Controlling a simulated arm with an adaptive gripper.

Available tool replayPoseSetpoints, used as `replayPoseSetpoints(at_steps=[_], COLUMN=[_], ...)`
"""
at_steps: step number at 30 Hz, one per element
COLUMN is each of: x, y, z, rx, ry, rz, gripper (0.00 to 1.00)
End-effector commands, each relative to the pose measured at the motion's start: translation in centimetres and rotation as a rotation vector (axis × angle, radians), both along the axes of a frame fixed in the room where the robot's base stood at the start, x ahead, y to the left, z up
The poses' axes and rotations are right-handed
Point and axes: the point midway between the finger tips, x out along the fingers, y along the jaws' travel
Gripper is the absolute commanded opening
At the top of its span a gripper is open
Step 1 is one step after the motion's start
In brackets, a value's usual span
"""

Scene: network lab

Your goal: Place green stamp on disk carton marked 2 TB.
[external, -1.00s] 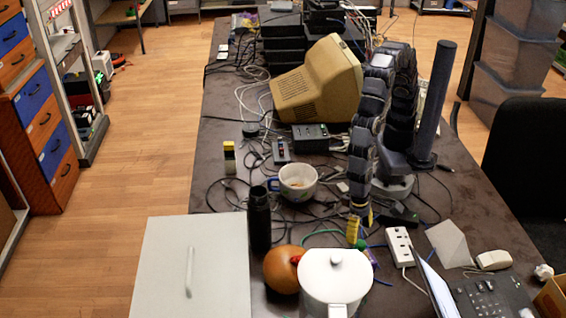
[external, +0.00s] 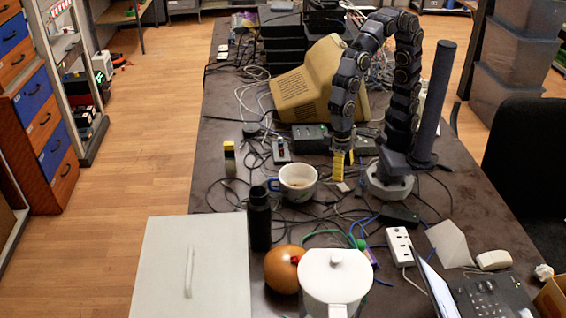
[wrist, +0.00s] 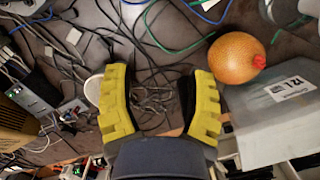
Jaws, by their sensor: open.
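A small green knob (external: 361,244), which looks like the handle of the green stamp, stands just behind the white pot. Its lower part is hard to make out. My gripper (external: 343,172) is open and empty, pointing down right of the mug and farther back than the green knob. In the wrist view its yellow fingers (wrist: 160,90) are spread, with only cables and tabletop between them. I cannot read a 2 TB mark on any box. Small dark boxes (external: 310,138) (wrist: 34,92) lie near the beige monitor, their print too small to read.
The mug (external: 297,182), black bottle (external: 259,218), round orange fruit (external: 281,270) and white pot (external: 337,283) crowd the front. A grey box (external: 190,268) is front left. A power strip (external: 399,247) lies at right. Cables cover the table; a beige monitor (external: 312,88) stands behind.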

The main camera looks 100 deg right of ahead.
Motion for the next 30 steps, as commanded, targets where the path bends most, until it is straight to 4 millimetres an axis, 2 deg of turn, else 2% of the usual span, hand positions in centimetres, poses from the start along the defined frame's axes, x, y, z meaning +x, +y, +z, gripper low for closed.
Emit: replayPoseSetpoints(at_steps=[1,3,5,6,9,12,15,18,30], x=[0.2,-0.8,-2.0,-3.0,-6.0,-8.7,-10.8,-11.8,-12.0], y=[-3.4,-7.7,-11.1,-13.2,-17.3,-19.8,-21.2,-21.8,-21.9], z=[1.4,2.7,3.6,4.0,4.8,5.1,5.1,5.0,5.0], rx=[0.003,-0.006,-0.011,-0.015,-0.017,-0.012,-0.006,-0.002,0.0], ry=[-0.016,-0.015,-0.018,-0.012,-0.002,0.014,0.029,0.035,0.037], rz=[0.041,0.129,0.206,0.254,0.366,0.454,0.514,0.55,0.563], gripper=[0.54,0.54,0.54,0.54,0.54,0.54,0.54,0.54,0.54])
